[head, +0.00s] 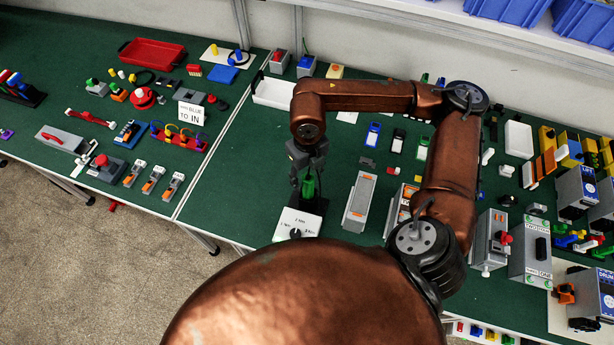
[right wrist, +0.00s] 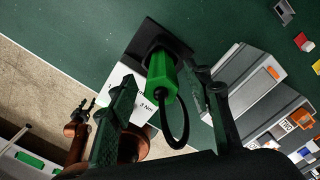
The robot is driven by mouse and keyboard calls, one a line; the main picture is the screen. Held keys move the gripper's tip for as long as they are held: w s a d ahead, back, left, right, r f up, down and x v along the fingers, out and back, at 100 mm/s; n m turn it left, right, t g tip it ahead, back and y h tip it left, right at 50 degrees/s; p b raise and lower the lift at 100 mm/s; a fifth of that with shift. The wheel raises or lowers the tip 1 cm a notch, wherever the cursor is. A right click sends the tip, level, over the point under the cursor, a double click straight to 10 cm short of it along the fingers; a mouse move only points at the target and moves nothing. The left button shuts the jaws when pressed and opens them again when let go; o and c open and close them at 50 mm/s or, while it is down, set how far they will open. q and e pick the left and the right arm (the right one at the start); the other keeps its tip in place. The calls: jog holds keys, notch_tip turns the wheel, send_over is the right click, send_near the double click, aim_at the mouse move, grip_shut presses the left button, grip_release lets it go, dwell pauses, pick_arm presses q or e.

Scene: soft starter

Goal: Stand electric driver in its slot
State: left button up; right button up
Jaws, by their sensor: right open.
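The green electric driver (right wrist: 162,85) stands in a black holder (right wrist: 148,42) on the green bench, its body tilted in the right wrist view. A black cord loops from its end. In the head view the driver (head: 308,187) shows just below my right gripper (head: 307,165). My right gripper (right wrist: 164,80) is open, its two fingers on either side of the driver with gaps visible. How deep the driver sits in the holder is hidden. What looks like my left gripper (right wrist: 89,106) is small at the lower left of the right wrist view; its jaws are unclear.
Grey orange-topped units (head: 359,202) stand to the right. A white tray (head: 273,92) lies behind. Bare green bench (head: 235,165) lies left of the gripper.

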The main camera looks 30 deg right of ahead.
notch_tip(320, 180, up, 11)
jog(key=shift+f, duration=0.2)
jog(key=shift+r, duration=0.5)
